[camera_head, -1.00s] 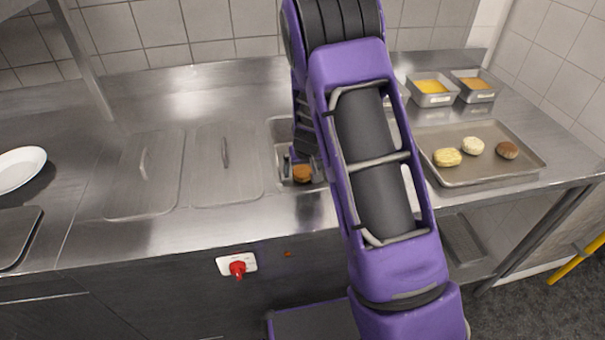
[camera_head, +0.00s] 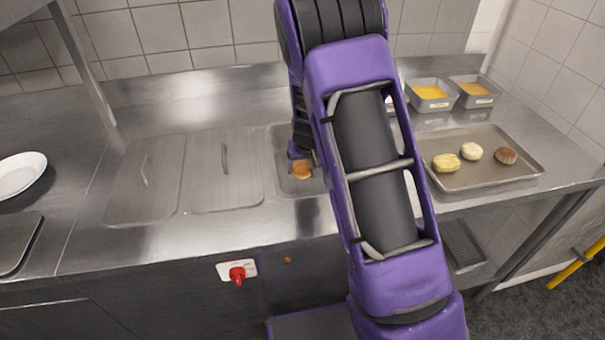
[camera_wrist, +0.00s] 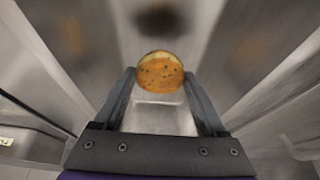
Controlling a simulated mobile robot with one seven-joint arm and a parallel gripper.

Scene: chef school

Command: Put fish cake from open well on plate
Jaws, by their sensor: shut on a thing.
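The fish cake (camera_head: 302,169) is a round orange-brown patty. In the wrist view the fish cake (camera_wrist: 160,74) sits between the two fingertips of my gripper (camera_wrist: 160,80), which is shut on it. In the head view it shows just below my gripper (camera_head: 301,158), over the open well (camera_head: 284,184); my arm hides part of the well and the gripper. The white plate (camera_head: 20,174) lies on the counter at the far left edge, partly out of frame.
Two lidded wells (camera_head: 226,170) lie between the open well and the plate. A tray (camera_head: 490,172) with several patties and two containers (camera_head: 432,96) of yellow-orange food stand at the right. A dark tray (camera_head: 18,240) lies at the left front.

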